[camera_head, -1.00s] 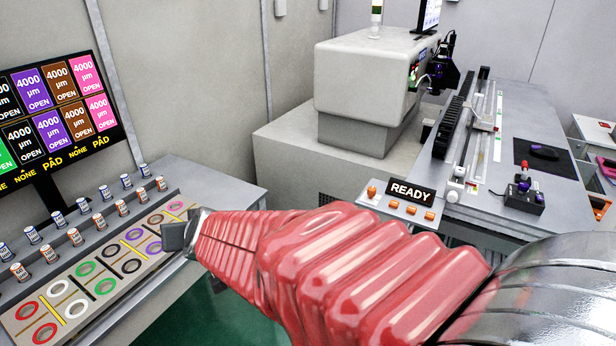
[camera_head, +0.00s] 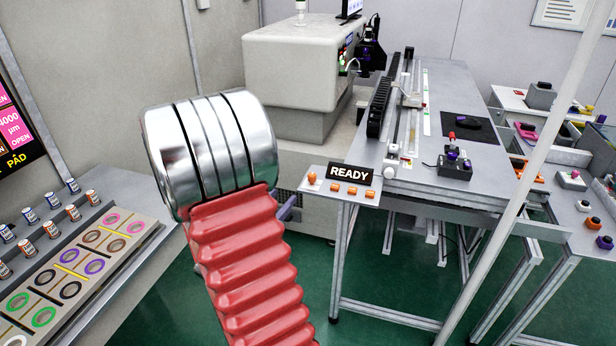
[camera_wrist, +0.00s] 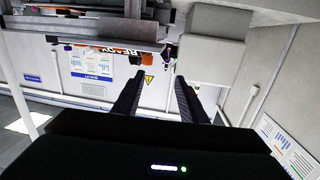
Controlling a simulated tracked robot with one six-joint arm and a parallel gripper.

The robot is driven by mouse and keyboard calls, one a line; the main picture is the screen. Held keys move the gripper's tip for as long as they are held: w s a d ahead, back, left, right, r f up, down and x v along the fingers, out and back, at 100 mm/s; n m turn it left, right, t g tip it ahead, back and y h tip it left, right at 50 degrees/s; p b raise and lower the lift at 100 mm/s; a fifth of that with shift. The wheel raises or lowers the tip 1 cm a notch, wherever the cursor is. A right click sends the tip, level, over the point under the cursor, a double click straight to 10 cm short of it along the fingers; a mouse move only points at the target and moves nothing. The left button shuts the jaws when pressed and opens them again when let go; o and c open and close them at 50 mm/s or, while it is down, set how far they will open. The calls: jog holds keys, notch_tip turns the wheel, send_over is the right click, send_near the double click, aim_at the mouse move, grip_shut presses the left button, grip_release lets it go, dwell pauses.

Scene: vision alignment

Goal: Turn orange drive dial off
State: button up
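A small panel with a black READY sign (camera_head: 349,172) stands at the front left of the long grey bench. A round orange dial (camera_head: 312,178) sits at the panel's left end, with several orange buttons (camera_head: 352,190) in a row below the sign. I cannot read a label or setting on the dial. In the wrist view, my gripper (camera_wrist: 160,78) has its two dark fingers apart with nothing between them.
A left table holds small cans and a tray of coloured rings (camera_head: 88,262). A large grey machine (camera_head: 298,70) stands behind the panel. A black joystick box (camera_head: 455,167) sits on the bench. A pale pole (camera_head: 520,180) crosses the right side.

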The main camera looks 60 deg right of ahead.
aim_at(310, 178)
jog(key=shift+s+d+g+h, duration=0.15)
jog(key=shift+s+g, duration=0.15)
jog(key=shift+s, duration=0.25)
jog(key=shift+s+d+g+h, duration=0.15)
jog(key=shift+s+g, duration=0.15)
jog(key=shift+s, duration=0.25)
jog(key=shift+d, duration=0.1)
jog(key=d, duration=1.3)
jog(key=shift+s+d, duration=0.25)
jog(key=shift+d, duration=0.05)
jog(key=shift+c, duration=0.6)
